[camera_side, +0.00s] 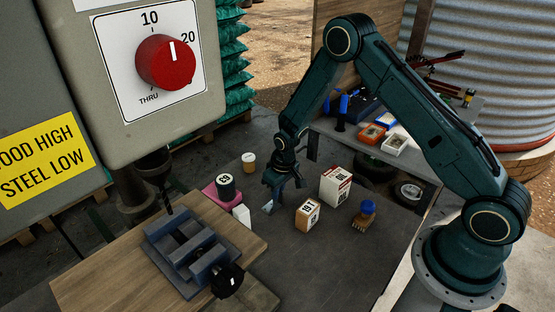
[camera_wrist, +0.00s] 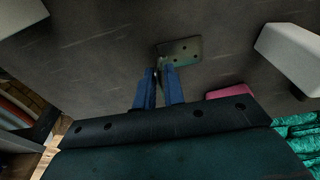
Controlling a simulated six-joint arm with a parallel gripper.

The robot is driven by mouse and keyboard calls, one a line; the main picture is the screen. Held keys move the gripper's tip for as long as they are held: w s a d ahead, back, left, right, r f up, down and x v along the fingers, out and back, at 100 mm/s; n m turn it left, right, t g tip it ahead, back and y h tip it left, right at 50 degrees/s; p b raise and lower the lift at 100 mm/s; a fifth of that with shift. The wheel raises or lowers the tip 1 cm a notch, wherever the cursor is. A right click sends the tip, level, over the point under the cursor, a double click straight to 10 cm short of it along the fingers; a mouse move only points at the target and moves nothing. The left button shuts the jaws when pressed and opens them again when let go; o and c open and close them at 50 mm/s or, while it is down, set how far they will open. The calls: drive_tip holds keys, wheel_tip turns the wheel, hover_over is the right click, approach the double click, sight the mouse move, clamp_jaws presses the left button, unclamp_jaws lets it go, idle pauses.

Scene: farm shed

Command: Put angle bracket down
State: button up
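The angle bracket (camera_wrist: 182,51) is a small grey-green metal piece with holes, seen in the wrist view just past my fingertips. One flange lies flat-on to the camera and the other edge sits between the fingers. In the side view the bracket (camera_side: 268,208) is a small pale piece below my gripper (camera_side: 276,195), close to the dark table top. My gripper (camera_wrist: 159,82) has its two blue fingers close together on the bracket. Whether the bracket touches the table is hard to tell.
Right are two boxes (camera_side: 335,186) (camera_side: 307,215) and a blue-topped brush (camera_side: 365,213). A vise (camera_side: 190,252) sits front left. The table's front middle is clear.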

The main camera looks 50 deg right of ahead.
drive_tip(key=shift+o, duration=0.8)
wheel_tip(320, 180, up, 12)
drive_tip(key=s, duration=0.1)
drive_tip(key=shift+s, duration=0.4)
drive_tip(key=shift+r, duration=0.15)
idle(0.4)
